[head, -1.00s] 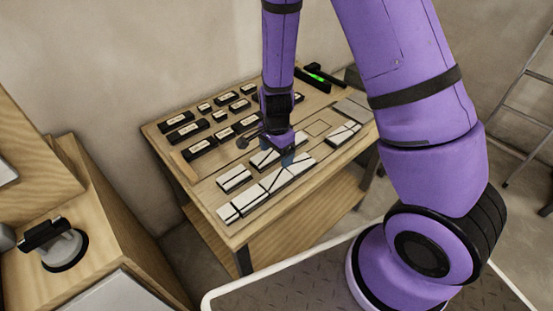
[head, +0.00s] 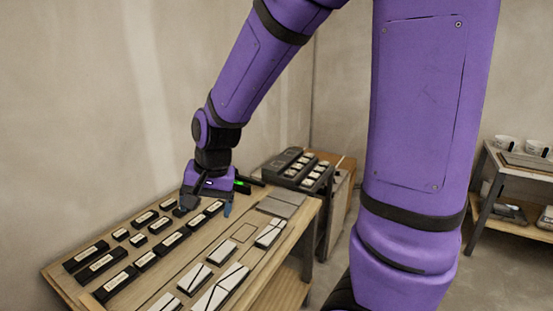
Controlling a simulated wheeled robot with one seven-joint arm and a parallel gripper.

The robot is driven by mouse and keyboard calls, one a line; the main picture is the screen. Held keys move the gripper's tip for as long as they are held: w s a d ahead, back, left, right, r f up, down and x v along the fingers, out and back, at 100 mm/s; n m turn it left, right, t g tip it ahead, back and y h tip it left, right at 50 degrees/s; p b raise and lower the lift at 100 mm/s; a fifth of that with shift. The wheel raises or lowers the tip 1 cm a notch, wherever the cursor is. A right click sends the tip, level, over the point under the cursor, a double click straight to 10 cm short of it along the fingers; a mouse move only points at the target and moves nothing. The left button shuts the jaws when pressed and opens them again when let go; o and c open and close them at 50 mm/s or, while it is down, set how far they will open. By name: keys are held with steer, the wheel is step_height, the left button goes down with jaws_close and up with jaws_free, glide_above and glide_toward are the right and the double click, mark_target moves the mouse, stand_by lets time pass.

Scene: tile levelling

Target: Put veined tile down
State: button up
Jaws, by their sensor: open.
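White tiles with dark veins lie on the wooden bench (head: 150,298): one near the front (head: 195,279), a longer veined piece beside it (head: 222,289), and one further back (head: 270,233). I cannot tell which of these is the task's veined tile. My gripper (head: 206,209) is open above the back part of the bench, by the far end of the black labelled blocks. I see no tile between its fingers. It is apart from the white tiles. The arm's wrist hides some of the bench behind it.
Rows of black blocks with white labels (head: 146,260) fill the bench's left side. A square outline (head: 243,233) on the bench is empty. Grey slabs (head: 281,203) lie at the right end. A dark rack with pale pieces (head: 297,167) stands beyond.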

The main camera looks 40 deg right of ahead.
steer(key=s+d+r+n+t, duration=0.1)
steer(key=s+d+r+n, duration=0.1)
steer(key=s+r, duration=0.5)
steer(key=s+d+r+n+t+h, duration=0.1)
steer(key=s+r+n, duration=0.4)
steer(key=s, duration=0.5)
step_height(320, 180, up, 3)
steer(key=shift+d+f+t+h, duration=0.1)
steer(key=shift+d+t+h, duration=0.3)
steer(key=shift+d, duration=0.6)
